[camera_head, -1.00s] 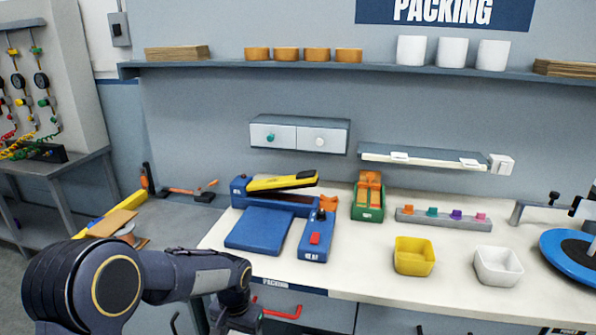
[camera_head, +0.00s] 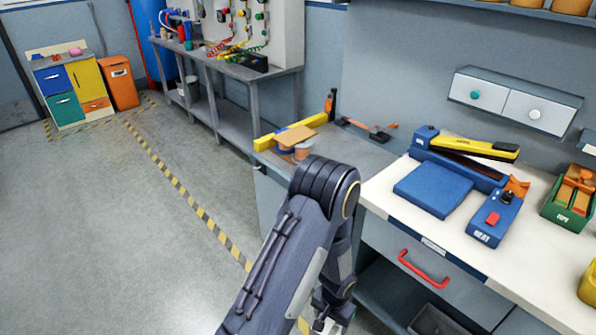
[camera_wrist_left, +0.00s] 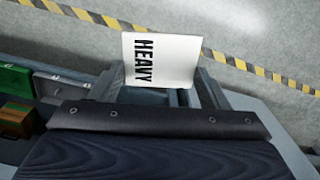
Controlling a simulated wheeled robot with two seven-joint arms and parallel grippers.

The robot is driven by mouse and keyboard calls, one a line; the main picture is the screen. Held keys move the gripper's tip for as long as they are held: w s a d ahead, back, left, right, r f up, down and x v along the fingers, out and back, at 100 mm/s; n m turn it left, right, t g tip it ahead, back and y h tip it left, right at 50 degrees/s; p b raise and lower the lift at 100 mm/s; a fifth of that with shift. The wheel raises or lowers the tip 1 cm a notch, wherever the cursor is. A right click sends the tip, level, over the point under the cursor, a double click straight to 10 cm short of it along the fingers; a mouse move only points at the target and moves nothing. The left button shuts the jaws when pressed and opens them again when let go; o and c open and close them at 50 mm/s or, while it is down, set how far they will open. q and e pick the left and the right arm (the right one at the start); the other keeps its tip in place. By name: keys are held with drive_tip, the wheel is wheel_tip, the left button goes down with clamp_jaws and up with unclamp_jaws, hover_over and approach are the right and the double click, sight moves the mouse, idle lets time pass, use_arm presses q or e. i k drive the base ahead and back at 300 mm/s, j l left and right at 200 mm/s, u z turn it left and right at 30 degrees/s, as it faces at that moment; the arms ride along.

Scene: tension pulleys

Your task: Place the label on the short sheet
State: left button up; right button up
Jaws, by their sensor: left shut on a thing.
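My left gripper (camera_wrist_left: 172,96) is shut on a white label (camera_wrist_left: 165,60) with the black word HEAVY, which stands out beyond the fingertips in the left wrist view. In the head view my left gripper (camera_head: 330,312) is low at the bottom edge, beside the bench front and below its top, mostly hidden by my arm. My right gripper is not in view.
The white bench top (camera_head: 390,204) holds a blue sealer (camera_head: 435,187) and a green dispenser (camera_head: 570,200). A yellow bar (camera_head: 264,143) and a hammer-like tool (camera_head: 378,133) lie on the grey end. A red drawer handle (camera_head: 424,270) sticks out in front. Open floor is at the left.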

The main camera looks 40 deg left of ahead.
sight(296, 134)
drive_tip(key=i+j+z, duration=0.1)
drive_tip(key=j+z, duration=0.2)
drive_tip(key=j, duration=1.15)
drive_tip(key=j+z, duration=0.3)
drive_tip(key=j, duration=1.1)
